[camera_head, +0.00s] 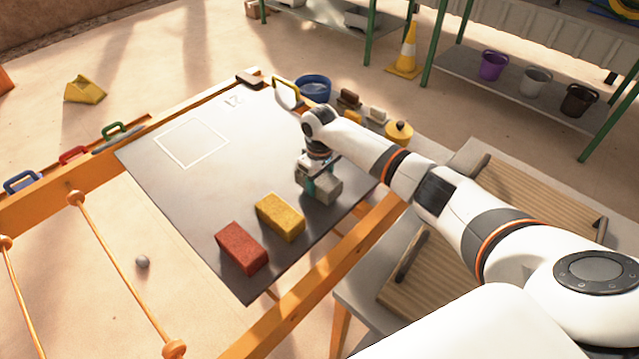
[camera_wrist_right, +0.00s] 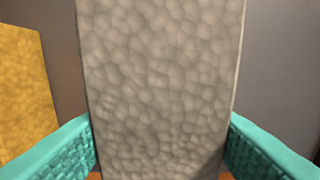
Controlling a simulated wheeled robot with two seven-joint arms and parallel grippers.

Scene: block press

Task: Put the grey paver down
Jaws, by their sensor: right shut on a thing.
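The grey paver (camera_head: 327,189) is at the right part of the dark board (camera_head: 217,207) in the head view. My right gripper (camera_head: 311,184) is shut on it, with a teal finger showing at its side. In the right wrist view the grey paver (camera_wrist_right: 165,90) fills the middle, between the two teal fingers (camera_wrist_right: 160,150). I cannot tell whether the paver touches the board or is just above it. A yellow paver (camera_head: 279,217) and a red paver (camera_head: 241,247) lie on the board to its lower left. My left gripper is not in view.
A white square outline (camera_head: 192,143) marks a clear area on the board's far left. Beyond the board are a blue bowl (camera_head: 314,88) and a yellow pot (camera_head: 398,133). A slatted wooden board (camera_head: 447,262) lies to the right. Orange rails (camera_head: 300,305) edge the work area.

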